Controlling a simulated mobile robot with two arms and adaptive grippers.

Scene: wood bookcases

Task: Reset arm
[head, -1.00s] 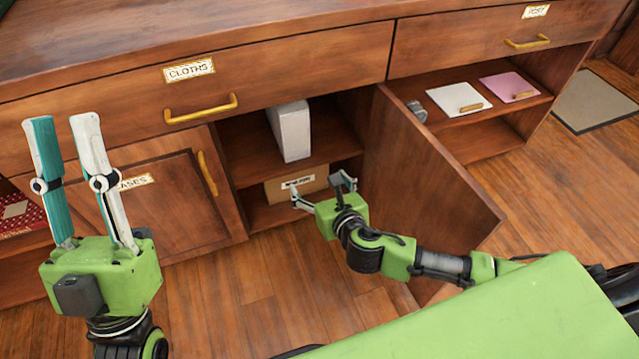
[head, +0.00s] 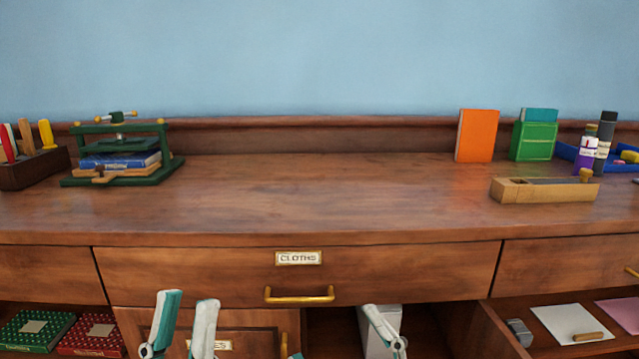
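My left gripper (head: 188,300) rises at the bottom of the head view, in front of the cabinet door below the CLOTHS drawer (head: 200,275). Its teal and white fingers stand apart with nothing between them. My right gripper (head: 334,332) shows only in part at the bottom edge, in front of the open cabinet compartment. One pale finger overlaps a white box (head: 391,318) inside, and a small teal tip shows further left. The fingers look spread and empty. The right gripper's body and both arms are below the picture.
The counter (head: 330,200) is clear in the middle. A green press (head: 120,150) and tool rack (head: 35,168) stand left; an orange book (head: 477,136), green box (head: 533,140), bottles (head: 605,142) and wooden box (head: 545,190) stand right. An open cabinet door (head: 492,330) juts out low right.

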